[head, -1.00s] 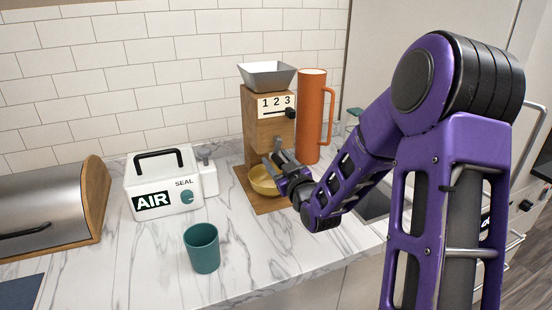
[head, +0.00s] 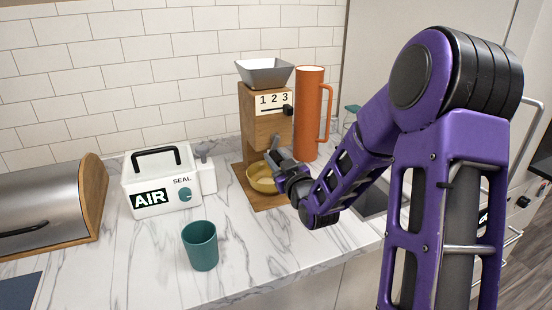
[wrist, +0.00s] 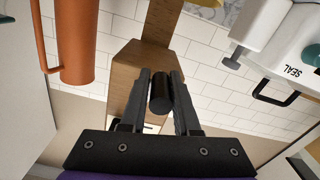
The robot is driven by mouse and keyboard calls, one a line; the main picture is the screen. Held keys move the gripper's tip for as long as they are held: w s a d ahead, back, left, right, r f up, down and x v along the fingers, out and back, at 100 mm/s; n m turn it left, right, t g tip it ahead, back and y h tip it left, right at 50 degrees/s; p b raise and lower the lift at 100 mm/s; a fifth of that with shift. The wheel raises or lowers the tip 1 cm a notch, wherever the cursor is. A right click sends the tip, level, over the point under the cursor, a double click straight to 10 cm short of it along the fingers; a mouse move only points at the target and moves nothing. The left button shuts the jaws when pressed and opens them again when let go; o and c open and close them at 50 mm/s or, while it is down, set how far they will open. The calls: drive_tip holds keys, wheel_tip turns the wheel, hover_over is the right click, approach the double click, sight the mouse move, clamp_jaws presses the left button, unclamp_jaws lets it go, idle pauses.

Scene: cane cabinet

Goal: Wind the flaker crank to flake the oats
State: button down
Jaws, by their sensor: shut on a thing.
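The flaker (head: 260,126) is a wooden tower with a grey metal hopper (head: 265,72) on top and a "1 2 3" scale with a black slider on its front. A yellow bowl (head: 259,180) sits on its base. My gripper (head: 274,154) is at the flaker's lower front, above the bowl. In the wrist view the fingers stand on either side of the crank's black round knob (wrist: 161,92), and my gripper is shut on it. The crank's arm is mostly hidden. I cannot see any oats in the hopper or bowl.
An orange jug (head: 310,113) stands close to the flaker's right. A white AIR sealer box (head: 158,184) is to the left, with a steel bread bin (head: 40,205) beyond it. A teal cup (head: 200,247) stands in front on the marble counter, with bare counter around it.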

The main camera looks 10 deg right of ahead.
sight(263, 128)
drive_tip(key=shift+a+r, duration=0.2)
drive_tip(key=shift+a, duration=0.05)
